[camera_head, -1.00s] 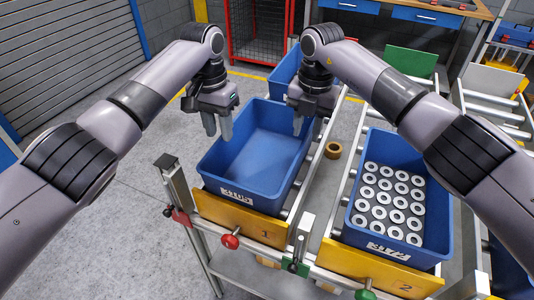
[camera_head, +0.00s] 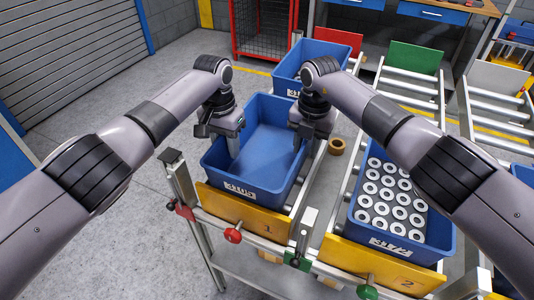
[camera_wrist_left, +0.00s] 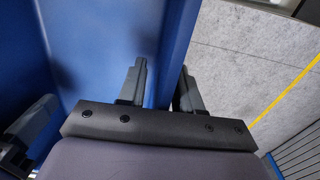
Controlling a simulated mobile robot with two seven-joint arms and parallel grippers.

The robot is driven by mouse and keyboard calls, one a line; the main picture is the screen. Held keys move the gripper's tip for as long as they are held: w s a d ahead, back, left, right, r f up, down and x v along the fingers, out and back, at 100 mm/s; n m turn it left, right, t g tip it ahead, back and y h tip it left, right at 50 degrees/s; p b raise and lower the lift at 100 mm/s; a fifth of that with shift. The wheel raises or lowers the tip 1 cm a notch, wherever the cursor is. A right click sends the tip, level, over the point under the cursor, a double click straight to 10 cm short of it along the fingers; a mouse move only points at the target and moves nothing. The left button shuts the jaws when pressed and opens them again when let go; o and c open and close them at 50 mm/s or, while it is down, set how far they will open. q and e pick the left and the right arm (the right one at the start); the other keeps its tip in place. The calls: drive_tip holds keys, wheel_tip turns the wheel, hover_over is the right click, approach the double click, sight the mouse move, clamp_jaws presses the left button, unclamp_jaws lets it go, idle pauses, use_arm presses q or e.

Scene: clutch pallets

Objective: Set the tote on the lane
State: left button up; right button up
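The blue tote (camera_head: 236,187) stands empty on lane 1, upright, behind the yellow plate (camera_head: 240,211) marked 1. My left gripper (camera_head: 233,150) is at its left wall. In the left wrist view the open left fingers (camera_wrist_left: 160,88) straddle the wall, one inside over the blue and one outside over the floor, with a gap showing between them. My right gripper (camera_head: 300,142) is at the tote's right wall, with a finger inside it; its other finger is hidden, so its opening cannot be told.
A tote of white rings (camera_head: 392,240) stands on lane 2 to the right. Another blue tote (camera_head: 288,87) stands behind the empty one. A tape roll (camera_head: 337,146) lies between the lanes. Red and green knobs (camera_head: 233,236) line the front rail.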

use_arm(q)
clamp_jaws()
use_arm(e)
clamp_jaws()
use_arm(q)
drive_tip(key=shift+r, duration=0.15)
use_arm(e)
drive_tip(key=shift+r, duration=0.1)
